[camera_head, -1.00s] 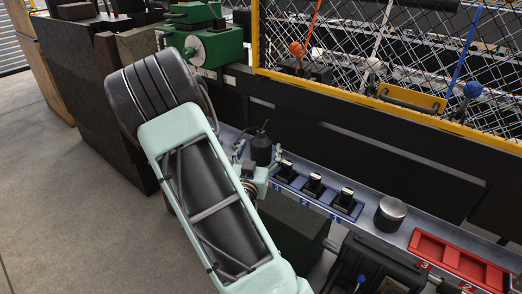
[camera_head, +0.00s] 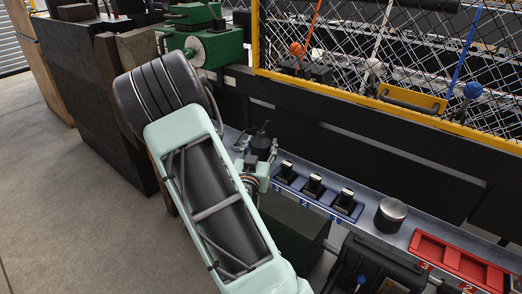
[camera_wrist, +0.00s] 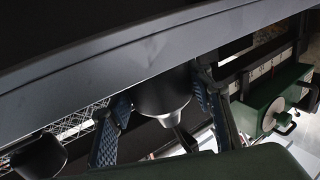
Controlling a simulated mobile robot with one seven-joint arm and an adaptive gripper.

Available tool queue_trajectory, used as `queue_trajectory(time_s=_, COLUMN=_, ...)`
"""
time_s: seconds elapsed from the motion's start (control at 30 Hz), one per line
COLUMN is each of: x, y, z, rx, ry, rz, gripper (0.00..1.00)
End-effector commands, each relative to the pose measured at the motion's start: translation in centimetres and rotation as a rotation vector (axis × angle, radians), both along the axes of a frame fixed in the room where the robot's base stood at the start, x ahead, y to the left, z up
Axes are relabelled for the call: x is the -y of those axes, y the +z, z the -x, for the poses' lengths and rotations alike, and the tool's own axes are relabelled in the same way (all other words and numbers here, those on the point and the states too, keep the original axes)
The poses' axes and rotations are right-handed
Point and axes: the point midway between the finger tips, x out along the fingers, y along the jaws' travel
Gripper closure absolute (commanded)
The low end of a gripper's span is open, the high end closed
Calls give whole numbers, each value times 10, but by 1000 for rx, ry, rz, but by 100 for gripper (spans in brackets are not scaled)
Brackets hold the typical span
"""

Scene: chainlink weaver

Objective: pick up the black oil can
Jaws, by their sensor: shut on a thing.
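The black oil can (camera_head: 261,143), dark with a thin spout, is over the left part of the metal ledge in the head view. My gripper (camera_head: 257,163) is at its near side, partly hidden by my own arm. In the wrist view the oil can (camera_wrist: 162,94) shows its dark round body and pale cone between the two blue-grey pads of my gripper (camera_wrist: 165,100). The fingers are closed on the sides of the can. I cannot tell if its base is clear of the ledge.
The ledge (camera_head: 363,222) holds a blue tray (camera_head: 316,194) with several black pieces, a metal cylinder (camera_head: 390,214) and a red tray (camera_head: 460,262) to the right. A green machine (camera_head: 205,43) stands behind on the left. Yellow-framed chain-link fencing (camera_head: 410,60) stands behind.

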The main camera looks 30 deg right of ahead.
Motion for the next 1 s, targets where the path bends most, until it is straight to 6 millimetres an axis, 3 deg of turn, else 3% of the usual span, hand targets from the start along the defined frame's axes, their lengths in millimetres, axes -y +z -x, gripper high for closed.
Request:
queue_trajectory(time_s=0.27, x=0, y=4, z=0, rx=2, ry=0, rz=1, gripper=86)
queue_trajectory(time_s=0.57, x=0, y=35, z=0, rx=5, ry=0, rz=1, gripper=86)
queue_trajectory(time_s=0.93, x=-14, y=101, z=51, rx=2, ry=0, rz=-1, gripper=86)
queue_trajectory(time_s=1.0, x=-14, y=97, z=50, rx=-3, ry=-1, rz=2, gripper=86)
